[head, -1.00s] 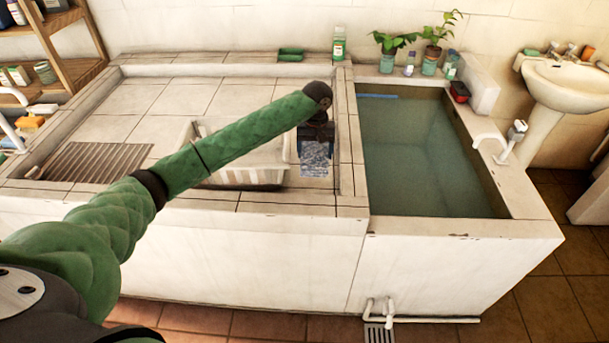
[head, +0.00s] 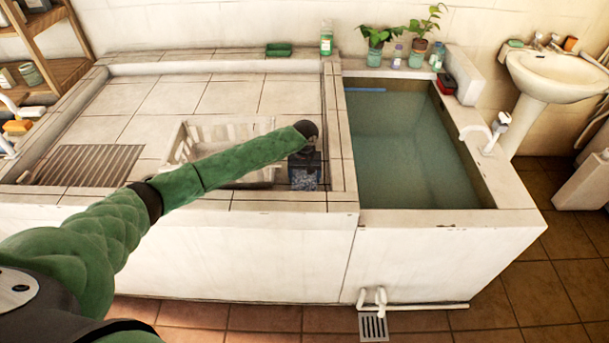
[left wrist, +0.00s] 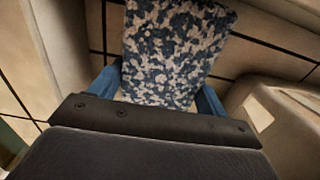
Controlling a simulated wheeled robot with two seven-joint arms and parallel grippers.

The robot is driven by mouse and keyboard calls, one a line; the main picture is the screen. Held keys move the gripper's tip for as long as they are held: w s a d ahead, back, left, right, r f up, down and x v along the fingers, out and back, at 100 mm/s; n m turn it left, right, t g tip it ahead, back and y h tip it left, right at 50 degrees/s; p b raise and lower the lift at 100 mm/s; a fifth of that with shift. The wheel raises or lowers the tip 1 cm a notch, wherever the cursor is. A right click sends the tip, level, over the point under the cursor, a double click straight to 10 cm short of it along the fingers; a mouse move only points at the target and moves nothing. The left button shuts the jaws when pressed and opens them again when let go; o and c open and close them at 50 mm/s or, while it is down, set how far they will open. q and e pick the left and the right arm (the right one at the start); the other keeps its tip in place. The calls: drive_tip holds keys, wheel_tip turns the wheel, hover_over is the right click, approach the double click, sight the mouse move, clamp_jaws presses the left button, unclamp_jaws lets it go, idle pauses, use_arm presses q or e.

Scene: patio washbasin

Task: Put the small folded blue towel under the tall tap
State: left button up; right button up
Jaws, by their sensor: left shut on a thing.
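The folded towel (head: 304,184), blue with a pale mottled pattern, is held in my left gripper (head: 304,168), over the front right of the tiled basin. In the left wrist view the towel (left wrist: 176,42) sticks out between the two blue fingers of the gripper (left wrist: 163,92), which are shut on it. I cannot tell whether the towel touches the tiles. One white tap (head: 8,108) is cut off at the left edge; another white tap (head: 487,134) stands on the right rim of the water trough. I cannot tell which is the tall tap. My right gripper is out of view.
A pale slatted crate (head: 222,126) stands left of the towel, partly behind my arm. The water-filled trough (head: 520,196) lies to the right. A ribbed drain area (head: 90,165) is at left. Bare tiles (head: 150,97) lie behind the crate. A green bottle (head: 326,42) stands at the back.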

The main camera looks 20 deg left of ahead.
use_arm(q)
drive_tip(key=shift+f, duration=0.1)
drive_tip(key=o, duration=1.1)
